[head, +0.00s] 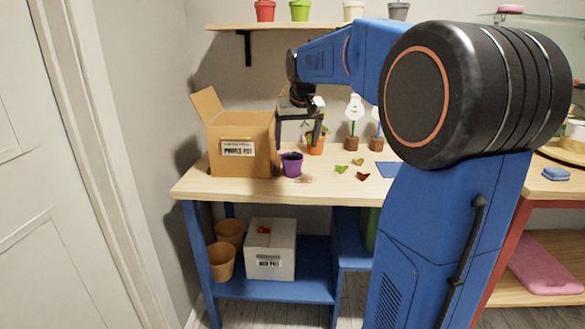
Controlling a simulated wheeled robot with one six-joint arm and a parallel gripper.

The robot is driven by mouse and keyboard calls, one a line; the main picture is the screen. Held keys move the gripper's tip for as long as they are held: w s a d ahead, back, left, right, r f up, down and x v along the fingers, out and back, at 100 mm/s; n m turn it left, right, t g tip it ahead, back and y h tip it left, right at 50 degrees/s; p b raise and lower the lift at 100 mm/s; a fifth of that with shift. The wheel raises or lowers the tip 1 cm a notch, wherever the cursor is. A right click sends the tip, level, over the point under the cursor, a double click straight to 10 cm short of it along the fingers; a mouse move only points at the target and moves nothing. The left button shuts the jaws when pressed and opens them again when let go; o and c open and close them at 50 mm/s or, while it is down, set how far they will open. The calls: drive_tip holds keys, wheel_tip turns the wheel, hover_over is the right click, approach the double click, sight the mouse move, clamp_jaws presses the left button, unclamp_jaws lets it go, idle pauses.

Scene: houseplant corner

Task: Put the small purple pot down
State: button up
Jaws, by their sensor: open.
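The small purple pot (292,165) stands upright on the wooden tabletop, just right of the open cardboard box. It has dark contents at its top. My gripper (300,140) is above and slightly behind or over the pot in the head view, pointing down. Its jaws are open, and nothing shows between them. I cannot tell the exact gap between the fingertips and the pot. The cardboard box (250,165) carries a label reading "PURPLE POT", and its flap stands up.
An orange pot with a plant (316,146) stands behind and right of the purple pot. Loose leaves (358,162) and a blue mat (388,169) lie to the right. A white box (270,250) is on the lower shelf (310,285). Bare tabletop (240,188) shows in front.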

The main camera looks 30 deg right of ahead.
sight(293, 155)
drive_tip(key=shift+w+r+x, duration=0.1)
drive_tip(key=shift+w+x, duration=0.1)
drive_tip(key=shift+x, duration=1.1)
drive_tip(key=shift+w+r+x, duration=0.1)
drive_tip(key=shift+w+x, duration=0.05)
drive_tip(key=shift+x, duration=1.1)
drive_tip(key=shift+w+x, duration=0.2)
drive_tip(key=shift+x, duration=1.1)
drive_tip(key=c, duration=1.4)
drive_tip(key=shift+o, duration=0.2)
